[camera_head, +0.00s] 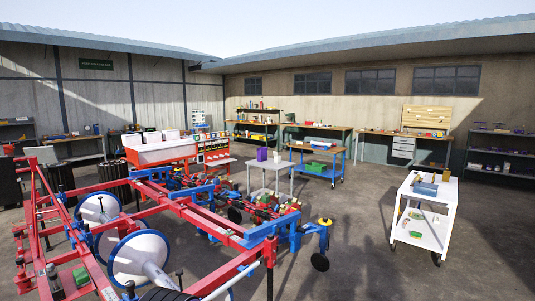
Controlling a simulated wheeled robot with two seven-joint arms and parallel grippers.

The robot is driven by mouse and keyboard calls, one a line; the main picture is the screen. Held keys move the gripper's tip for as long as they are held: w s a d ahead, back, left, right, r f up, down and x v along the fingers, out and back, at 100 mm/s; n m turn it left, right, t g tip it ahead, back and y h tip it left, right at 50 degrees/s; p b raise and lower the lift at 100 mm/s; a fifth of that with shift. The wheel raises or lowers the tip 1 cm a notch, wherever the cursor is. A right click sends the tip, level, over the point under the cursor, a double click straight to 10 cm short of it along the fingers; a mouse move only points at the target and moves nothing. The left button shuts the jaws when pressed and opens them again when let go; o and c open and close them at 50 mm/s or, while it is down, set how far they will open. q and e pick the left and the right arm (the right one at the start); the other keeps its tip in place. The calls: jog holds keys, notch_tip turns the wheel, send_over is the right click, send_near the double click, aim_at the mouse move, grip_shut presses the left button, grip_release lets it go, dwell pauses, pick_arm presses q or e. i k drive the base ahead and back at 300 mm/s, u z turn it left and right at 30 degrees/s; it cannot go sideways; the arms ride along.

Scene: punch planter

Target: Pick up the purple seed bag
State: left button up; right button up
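A small purple block-like thing, likely the purple seed bag (262,154), stands upright on a small light grey table (285,166) near the middle of the head view. A small pale item stands just right of it on the same table. The bag is far off and small, so its details cannot be made out. Neither of my grippers is in view.
A large red and blue planter frame (190,210) with white discs (139,258) fills the left and front. A white cart (424,215) with tools stands at right. A blue workbench (318,165) is behind the grey table. Open concrete floor (350,240) lies between planter and cart.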

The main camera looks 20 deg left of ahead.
aim_at(262, 152)
jog(key=z, duration=0.3)
jog(key=i, duration=7.4)
jog(key=u, duration=1.15)
jog(key=i, duration=5.5)
jog(key=u, duration=1.15)
